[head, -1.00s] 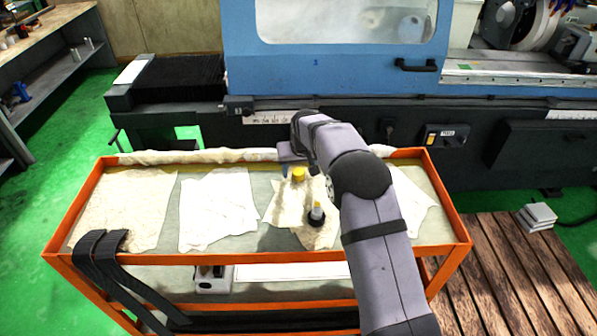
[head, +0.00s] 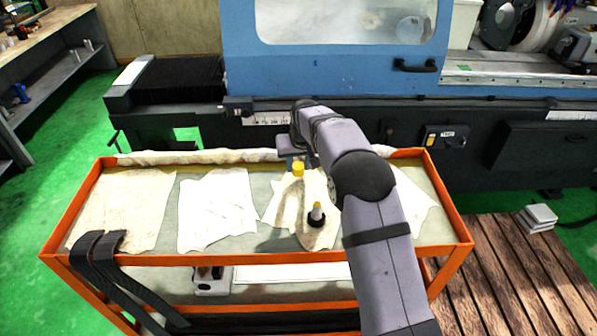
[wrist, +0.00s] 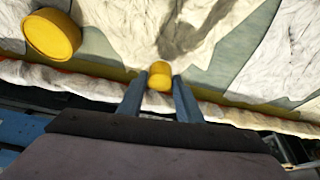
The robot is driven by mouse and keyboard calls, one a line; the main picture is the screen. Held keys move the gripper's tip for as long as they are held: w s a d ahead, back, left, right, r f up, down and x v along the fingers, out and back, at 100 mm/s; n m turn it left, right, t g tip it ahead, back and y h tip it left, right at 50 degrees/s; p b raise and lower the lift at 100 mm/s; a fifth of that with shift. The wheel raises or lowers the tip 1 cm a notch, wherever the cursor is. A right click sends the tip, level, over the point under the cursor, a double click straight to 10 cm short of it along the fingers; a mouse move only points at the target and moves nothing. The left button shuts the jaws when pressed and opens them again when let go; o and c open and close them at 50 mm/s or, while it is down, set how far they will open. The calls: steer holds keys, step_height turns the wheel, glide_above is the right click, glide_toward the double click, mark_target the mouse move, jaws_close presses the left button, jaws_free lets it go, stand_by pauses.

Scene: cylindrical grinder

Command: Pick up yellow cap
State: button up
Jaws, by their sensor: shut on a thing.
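The small yellow cap (head: 298,169) is at the tip of my gripper (head: 294,165), over the pale cloth on the cart. In the wrist view the yellow cap (wrist: 159,80) sits between the two blue-grey fingertips of my gripper (wrist: 159,83), which are shut on it. The cloth shows beyond it; I cannot tell how large the gap beneath the cap is. My forearm covers the area just right of it in the head view.
A grey, yellow-topped piece with a dark base (head: 316,214) stands on the cloth nearer the front. A larger round yellow top (wrist: 52,35) shows upper left in the wrist view. The orange cart rim (head: 200,259) and rolled cloth (head: 200,156) border the top. Black straps (head: 98,250) hang front left.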

step_height(320, 180, up, 8)
steer(key=shift+f+b, duration=0.25)
steer(key=shift+b, duration=0.5)
step_height(320, 180, up, 8)
steer(key=p, duration=0.2)
step_height(320, 180, up, 6)
glide_above(298, 167)
steer(key=s+d, duration=0.2)
steer(key=s+r+p, duration=0.1)
steer(key=s+p, duration=0.1)
steer(key=s, duration=0.1)
steer(key=shift+s+d+f+p, duration=0.15)
steer(key=shift+s+d+f, duration=0.25)
steer(key=shift+s+f, duration=1.65)
steer(key=shift+s+d+f+p, duration=0.15)
steer(key=shift+s+d+f, duration=0.25)
steer(key=shift+s+f, duration=1.6)
steer(key=shift+s+d+f+p, duration=0.15)
steer(key=shift+s+d+f, duration=0.25)
steer(key=shift+s+f, duration=1.65)
steer(key=shift+w+f, duration=0.4)
steer(key=shift+w, duration=0.05)
steer(key=shift+f, duration=0.25)
